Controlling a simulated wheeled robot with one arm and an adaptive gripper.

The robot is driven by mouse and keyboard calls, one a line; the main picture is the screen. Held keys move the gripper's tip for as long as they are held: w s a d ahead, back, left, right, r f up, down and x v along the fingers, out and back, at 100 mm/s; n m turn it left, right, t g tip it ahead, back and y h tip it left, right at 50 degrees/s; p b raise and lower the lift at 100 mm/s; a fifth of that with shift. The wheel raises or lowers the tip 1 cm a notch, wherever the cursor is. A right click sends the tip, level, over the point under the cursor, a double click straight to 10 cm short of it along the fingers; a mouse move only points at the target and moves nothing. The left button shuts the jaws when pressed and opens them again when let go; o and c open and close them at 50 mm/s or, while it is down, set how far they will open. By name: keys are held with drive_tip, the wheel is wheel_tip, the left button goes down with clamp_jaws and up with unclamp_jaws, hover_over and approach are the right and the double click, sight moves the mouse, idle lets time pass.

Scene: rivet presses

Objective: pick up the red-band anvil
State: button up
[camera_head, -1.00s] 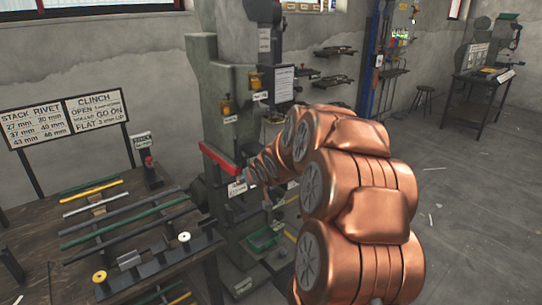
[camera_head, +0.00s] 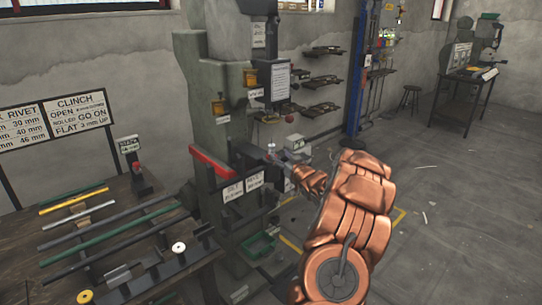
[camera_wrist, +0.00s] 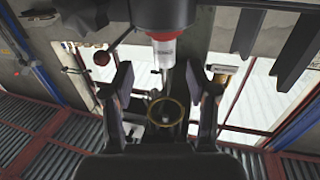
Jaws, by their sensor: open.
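A pale cylinder with a red band, which looks like the red-band anvil (camera_wrist: 163,50), shows at the top middle of the wrist view, against a dark round press part. A small pale piece that may be the same one (camera_head: 271,149) sits at the middle of the press in the head view. My gripper (camera_wrist: 166,80) is open and empty, its two dark fingers pointing toward the cylinder, one on each side below it. In the head view my gripper (camera_head: 284,158) is small, beside the press's working area; its fingers are hard to make out there.
The green-grey press (camera_head: 210,120) has a red bar (camera_head: 213,164) on its left and a lever with a red knob (camera_wrist: 101,58). A workbench with rods (camera_head: 100,230) stands left. Open floor lies right.

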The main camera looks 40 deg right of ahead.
sight(273, 150)
drive_tip(key=shift+a+p+x, duration=0.15)
drive_tip(key=shift+p+x, duration=0.2)
drive_tip(key=shift+x, duration=1.05)
drive_tip(key=shift+a+p+x, duration=0.15)
drive_tip(key=shift+p+x, duration=0.15)
drive_tip(key=shift+x, duration=1.15)
drive_tip(key=shift+w+d+r, duration=0.1)
drive_tip(key=shift+w+d, duration=0.1)
drive_tip(key=shift+w, duration=0.4)
drive_tip(key=shift+c, duration=0.2)
clamp_jaws()
